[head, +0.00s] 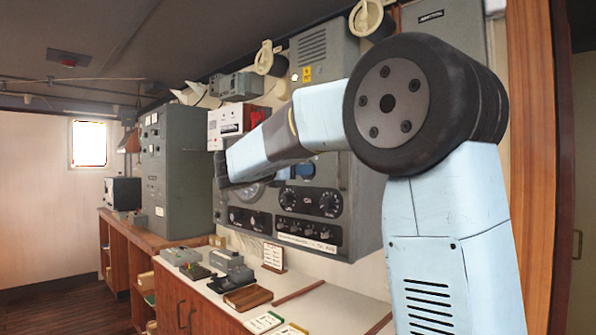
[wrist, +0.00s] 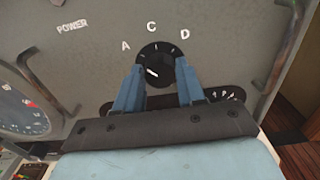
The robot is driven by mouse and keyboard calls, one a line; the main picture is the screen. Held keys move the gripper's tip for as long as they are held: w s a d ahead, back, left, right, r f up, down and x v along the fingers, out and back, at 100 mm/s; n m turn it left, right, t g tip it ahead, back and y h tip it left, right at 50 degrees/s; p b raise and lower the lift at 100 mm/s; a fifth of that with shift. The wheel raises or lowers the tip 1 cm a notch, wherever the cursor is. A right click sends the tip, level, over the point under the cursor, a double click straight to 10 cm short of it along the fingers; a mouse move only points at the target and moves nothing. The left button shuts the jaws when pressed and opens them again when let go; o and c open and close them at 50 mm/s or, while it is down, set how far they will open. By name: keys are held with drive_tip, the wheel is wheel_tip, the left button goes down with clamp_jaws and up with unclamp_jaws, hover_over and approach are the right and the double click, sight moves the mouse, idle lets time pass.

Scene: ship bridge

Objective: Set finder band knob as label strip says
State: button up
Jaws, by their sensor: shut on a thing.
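In the wrist view a round black knob (wrist: 153,58) sits on a grey panel, with white letters A, C and D around its upper side. A short white line on the knob lies slanted, left of its middle. My gripper (wrist: 160,68) has its two blue fingers on either side of the knob and is shut on it. The fingers hide parts of the knob's sides. In the head view my arm hides this knob. A pale strip (head: 305,241) runs along the lower edge of the grey console (head: 355,215); its writing is too small to read.
Metal handles (wrist: 285,52) stand out from the panel on both sides of the knob. A blue-faced dial (wrist: 18,110) is at the left. In the head view a counter (head: 215,292) below the console holds small grey devices (head: 232,266), cards and a brown block (head: 248,297).

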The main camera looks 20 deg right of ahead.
drive_tip(key=shift+m, duration=0.3)
drive_tip(key=shift+s+f+m, duration=0.1)
drive_tip(key=shift+m, duration=4)
drive_tip(key=o, duration=1)
drive_tip(key=shift+d, duration=0.1)
drive_tip(key=v, duration=1.3)
drive_tip(key=shift+s+a, duration=0.15)
drive_tip(key=shift+a, duration=0.2)
drive_tip(key=shift+f, duration=0.1)
